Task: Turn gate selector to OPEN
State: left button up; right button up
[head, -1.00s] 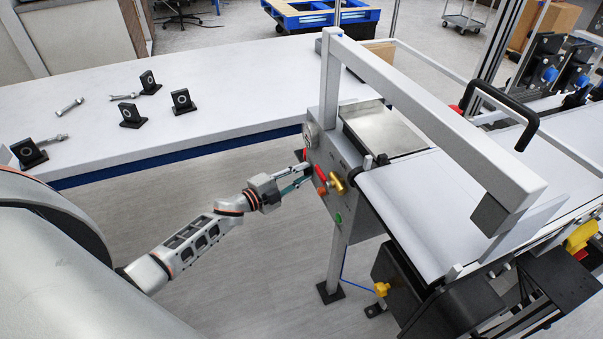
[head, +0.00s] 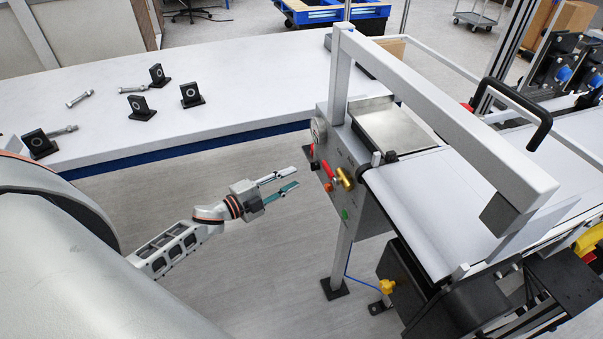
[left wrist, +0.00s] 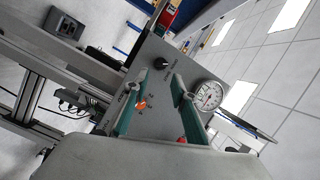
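The grey control panel (head: 337,160) is on the near end of the conveyor. It carries a red lever (head: 327,169), a brass-coloured fitting (head: 344,178), an orange-red button (head: 329,187), a green button (head: 345,214) and a round gauge (head: 318,130). In the left wrist view, a black knob (left wrist: 160,63) and the gauge (left wrist: 208,95) show on the panel (left wrist: 152,88); the labels are too small to read, so I cannot tell which control is the gate selector. My left gripper (head: 294,178) is open and empty, left of the panel and apart from it. My right gripper is out of view.
A white table (head: 215,110) holds several black bearing blocks and bolts. A grey overhead frame (head: 440,110) spans the conveyor belt (head: 420,205). A yellow plug (head: 387,286) sits low by the conveyor leg. Floor between the table and the panel is free.

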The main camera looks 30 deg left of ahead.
pick_arm(q)
jog(key=shift+v, duration=2.15)
